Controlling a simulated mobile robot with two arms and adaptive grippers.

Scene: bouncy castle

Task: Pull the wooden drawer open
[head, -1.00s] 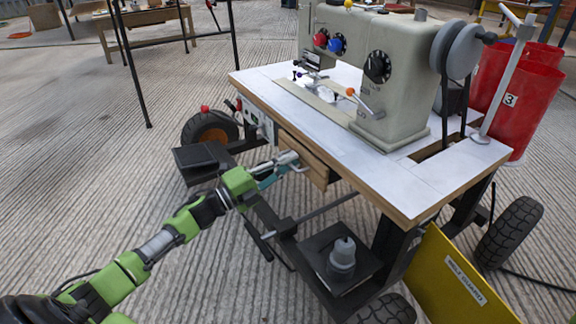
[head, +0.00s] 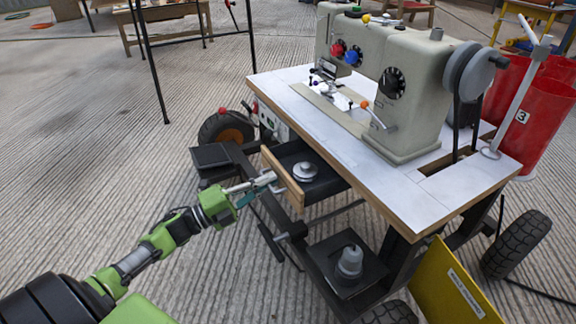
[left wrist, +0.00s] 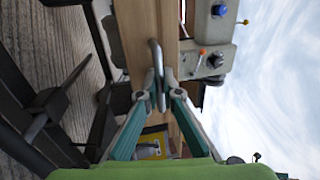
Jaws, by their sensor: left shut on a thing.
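The wooden drawer (head: 283,180) stands out from under the sewing machine table, with its dark inside showing. A round metal piece (head: 305,171) lies in it. My left gripper (head: 272,183) is at the drawer front, shut on its metal handle. In the left wrist view the fingers (left wrist: 161,90) close around the curved handle (left wrist: 155,62), against the wooden front (left wrist: 140,25). My right gripper is not in view.
The white table top (head: 300,100) carries a large sewing machine (head: 405,90). Below are a black pedal plate (head: 211,157) and a dark shelf (head: 325,262) with a grey bottle (head: 350,262). Red bins (head: 530,110) stand at right.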

